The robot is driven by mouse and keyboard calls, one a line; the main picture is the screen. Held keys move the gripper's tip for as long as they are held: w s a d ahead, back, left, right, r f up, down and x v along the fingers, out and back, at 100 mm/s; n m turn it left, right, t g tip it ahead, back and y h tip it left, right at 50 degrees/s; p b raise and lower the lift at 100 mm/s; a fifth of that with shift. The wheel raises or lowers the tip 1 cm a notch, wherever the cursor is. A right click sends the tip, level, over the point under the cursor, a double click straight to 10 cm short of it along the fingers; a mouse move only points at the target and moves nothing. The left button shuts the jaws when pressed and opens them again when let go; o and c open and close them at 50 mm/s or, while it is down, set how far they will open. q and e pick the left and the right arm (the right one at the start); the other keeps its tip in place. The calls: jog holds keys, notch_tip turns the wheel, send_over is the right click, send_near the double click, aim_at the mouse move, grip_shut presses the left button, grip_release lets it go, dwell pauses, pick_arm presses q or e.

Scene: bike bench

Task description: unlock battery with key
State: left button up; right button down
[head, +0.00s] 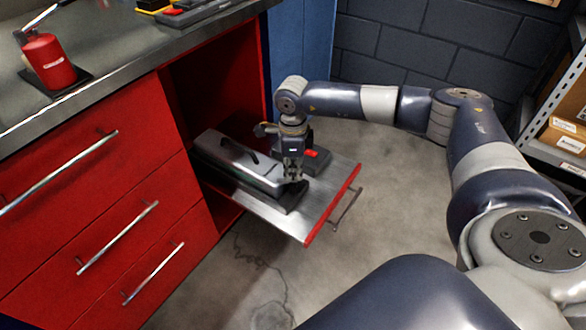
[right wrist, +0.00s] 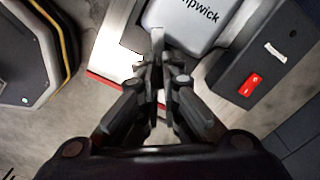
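The battery (head: 240,163), a long silver-grey case with a black handle, lies on a pull-out metal shelf. Its pale lettered end (right wrist: 190,22) shows at the top of the right wrist view. My right gripper (head: 293,174) points down at the battery's near right end. In the right wrist view its fingers (right wrist: 158,66) are close together on a thin grey piece, the key (right wrist: 157,36), which sticks out past the tips towards the battery's end. The lock is hidden, and I cannot tell whether the key touches it. My left gripper is not in view.
A black box with a red switch (right wrist: 249,84) stands beside the battery on the shelf (head: 318,209). Red drawers (head: 100,190) and a worktop with a red bottle (head: 48,60) are at left. A shelf rack (head: 560,148) stands at right. The floor in front is clear.

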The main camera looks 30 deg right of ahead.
jog(key=n, duration=0.3)
jog(key=shift+n, duration=0.3)
jog(key=n, duration=0.3)
jog(key=shift+n, duration=1.1)
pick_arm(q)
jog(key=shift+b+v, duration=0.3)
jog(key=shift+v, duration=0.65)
pick_arm(e)
jog(key=shift+n, duration=1.5)
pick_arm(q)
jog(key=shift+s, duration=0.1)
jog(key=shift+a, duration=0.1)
pick_arm(e)
jog(key=c, duration=1.8)
grip_release()
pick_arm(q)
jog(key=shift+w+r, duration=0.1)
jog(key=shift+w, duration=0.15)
pick_arm(e)
jog(key=shift+r, duration=0.15)
